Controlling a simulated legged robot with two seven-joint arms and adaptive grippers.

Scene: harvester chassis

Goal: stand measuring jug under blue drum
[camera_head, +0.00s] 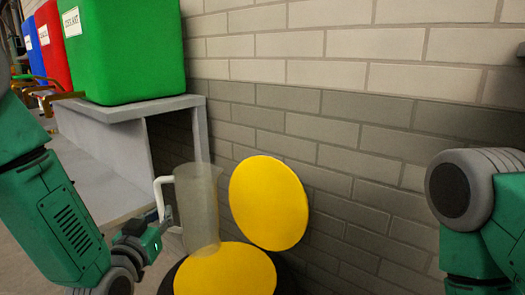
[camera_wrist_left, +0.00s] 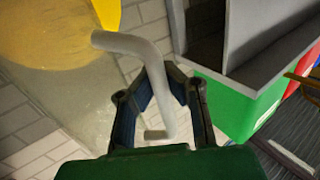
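The measuring jug (camera_head: 198,205) is translucent, with a white handle on its left side, nearly upright in the head view. My left gripper (camera_head: 168,222) is at this handle. In the left wrist view the fingers (camera_wrist_left: 158,78) close in on the pale handle from both sides, and the jug's clear wall (camera_wrist_left: 90,100) shows to the left. The jug's base overlaps a round yellow top; I cannot tell whether it touches. The blue drum (camera_head: 34,48) is at the far left, beyond the red and green drums, partly hidden. My right gripper is out of view.
The green drum (camera_head: 130,50) and red drum (camera_head: 52,45) stand on a grey bench (camera_head: 120,118), with brass-coloured taps (camera_head: 50,90) on their front side. A yellow disc (camera_head: 268,203) stands tilted by the brick wall, behind the flat yellow top (camera_head: 235,275).

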